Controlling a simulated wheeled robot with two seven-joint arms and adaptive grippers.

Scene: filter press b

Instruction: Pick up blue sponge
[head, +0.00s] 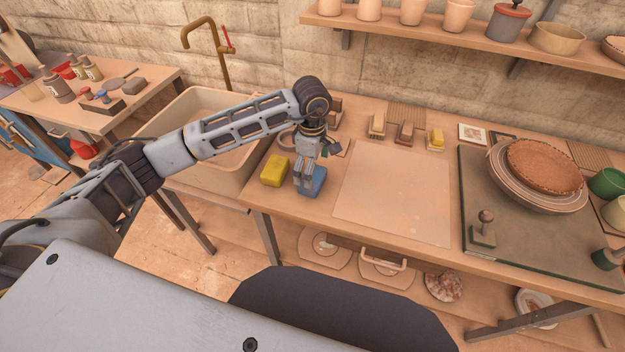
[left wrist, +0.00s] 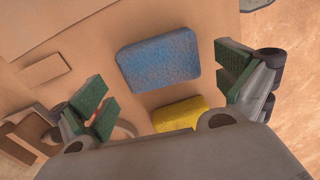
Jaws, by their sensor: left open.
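The blue sponge (head: 313,184) lies on the wooden table near its front left corner. It also shows in the left wrist view (left wrist: 160,60), lying flat between and ahead of my finger pads. My left gripper (head: 306,180) points down above the sponge and partly covers it in the head view. In the left wrist view my left gripper (left wrist: 165,92) is open, with green pads wide apart and nothing between them. A yellow sponge (head: 275,170) lies just left of the blue one, and it shows in the left wrist view (left wrist: 180,113). My right gripper is not in view.
A pale board (head: 395,195) lies right of the sponge. Brushes and small blocks (head: 405,132) line the back of the table. A sink (head: 215,170) stands to the left. Stacked plates (head: 540,170) sit on a dark mat at right.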

